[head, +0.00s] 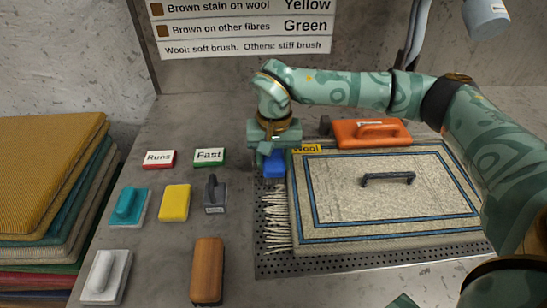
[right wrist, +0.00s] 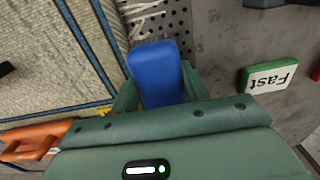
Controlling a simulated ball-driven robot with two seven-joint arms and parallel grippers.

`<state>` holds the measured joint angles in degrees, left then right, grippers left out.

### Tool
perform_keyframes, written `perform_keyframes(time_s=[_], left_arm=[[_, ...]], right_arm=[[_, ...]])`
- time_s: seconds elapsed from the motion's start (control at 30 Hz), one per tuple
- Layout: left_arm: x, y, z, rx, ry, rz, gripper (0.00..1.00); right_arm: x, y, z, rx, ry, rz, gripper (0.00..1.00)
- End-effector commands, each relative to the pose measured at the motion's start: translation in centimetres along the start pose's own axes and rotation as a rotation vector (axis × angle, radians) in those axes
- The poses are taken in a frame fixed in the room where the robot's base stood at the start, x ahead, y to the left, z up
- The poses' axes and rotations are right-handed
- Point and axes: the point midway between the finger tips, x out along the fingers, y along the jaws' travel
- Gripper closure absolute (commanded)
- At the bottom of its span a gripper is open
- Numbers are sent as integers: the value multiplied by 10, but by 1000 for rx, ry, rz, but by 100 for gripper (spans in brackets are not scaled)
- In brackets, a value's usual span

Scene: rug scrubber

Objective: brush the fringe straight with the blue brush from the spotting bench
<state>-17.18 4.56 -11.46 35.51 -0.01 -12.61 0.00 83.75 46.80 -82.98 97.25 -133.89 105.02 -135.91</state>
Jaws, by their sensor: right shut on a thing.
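My right gripper (head: 268,150) is shut on the blue brush (head: 274,168) at the far left corner of the rug (head: 350,215). The brush also shows between the fingers in the right wrist view (right wrist: 157,72). The pale fringe (head: 275,218) runs along the rug's left edge, its strands uneven and splayed. The brush is at the fringe's far end; I cannot tell whether it touches the strands. Part of the fringe shows beyond the brush in the right wrist view (right wrist: 140,14).
The rug lies on a perforated plate (head: 268,262), with a black handle (head: 388,178) on it and an orange tool (head: 370,132) behind. Left are Runs (head: 160,158) and Fast (head: 209,156) signs, teal (head: 128,206), yellow (head: 174,202), grey (head: 214,195), white (head: 106,276) and brown (head: 207,270) tools.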

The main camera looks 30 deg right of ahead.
Motion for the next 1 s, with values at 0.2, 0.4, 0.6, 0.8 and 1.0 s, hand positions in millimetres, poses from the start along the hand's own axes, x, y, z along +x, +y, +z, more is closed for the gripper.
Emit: perform_keyframes(time_s=[0.2,0.4,0.6,0.8,1.0], left_arm=[[0,0,0,0,0,0,100],[-1,0,0,0,0,0,100],[-1,0,0,0,0,0,100],[-1,0,0,0,0,0,100],[0,0,1,0,-1,0,100]], right_arm=[[0,0,0,0,0,0,86],[2,-8,1,-3,0,-1,86],[4,-17,1,-4,0,-1,86],[6,-22,1,-3,-1,0,86],[10,-31,1,-4,-2,2,86]])
